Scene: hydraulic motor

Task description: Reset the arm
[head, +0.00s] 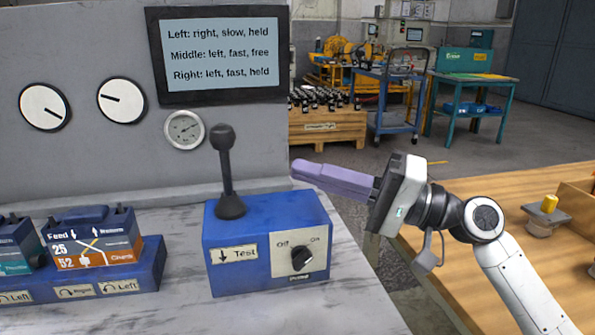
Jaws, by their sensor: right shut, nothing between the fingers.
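My right gripper (298,170) is shut and empty, its purple fingers pointing left. It shows just above and behind the right side of the blue test box (228,271). The test box carries a black lever (226,170) standing nearly upright and a black Off/On knob (301,258) on its front. The knob's pointer is hard to read. My left gripper is not in view.
A grey panel holds a screen (220,55) with three lines of text, and several gauges (122,101). A blue valve block (150,268) stands at left on the marble-like bench (185,310). A wooden table (480,200) is at right. Carts and crates stand far behind.

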